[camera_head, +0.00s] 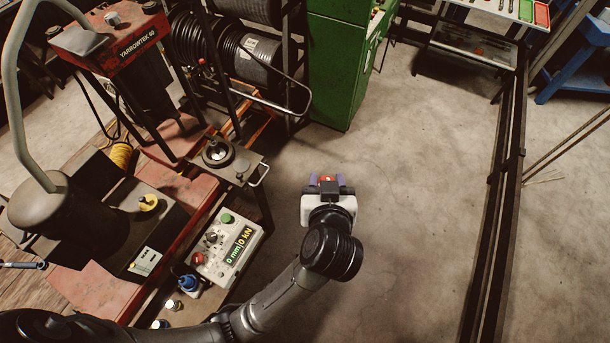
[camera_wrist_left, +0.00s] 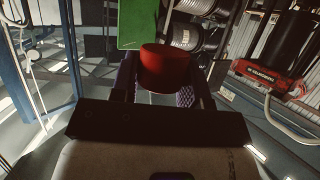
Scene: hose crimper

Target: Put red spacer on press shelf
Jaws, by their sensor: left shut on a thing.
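The red spacer (camera_head: 327,179) is between the fingers of my left gripper (camera_head: 327,183), which is shut on it. In the left wrist view the red spacer (camera_wrist_left: 164,68) shows as a short red cylinder between the purple-padded fingers. The gripper holds it over open floor, to the right of the press bench in the head view. The red press (camera_head: 140,50) stands at upper left, marked YARROWTEK 60. I cannot tell for sure which surface is the press shelf; a small grey plate with a round black part (camera_head: 218,153) juts out from the bench. My right gripper is not in view.
A control box (camera_head: 228,248) reading 0 mm and 0 kN sits at the bench edge, with small bottles beside it. A green cabinet (camera_head: 340,65) and black hose reels (camera_head: 250,58) stand behind. A dark floor rail (camera_head: 495,200) runs at right. The floor between is clear.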

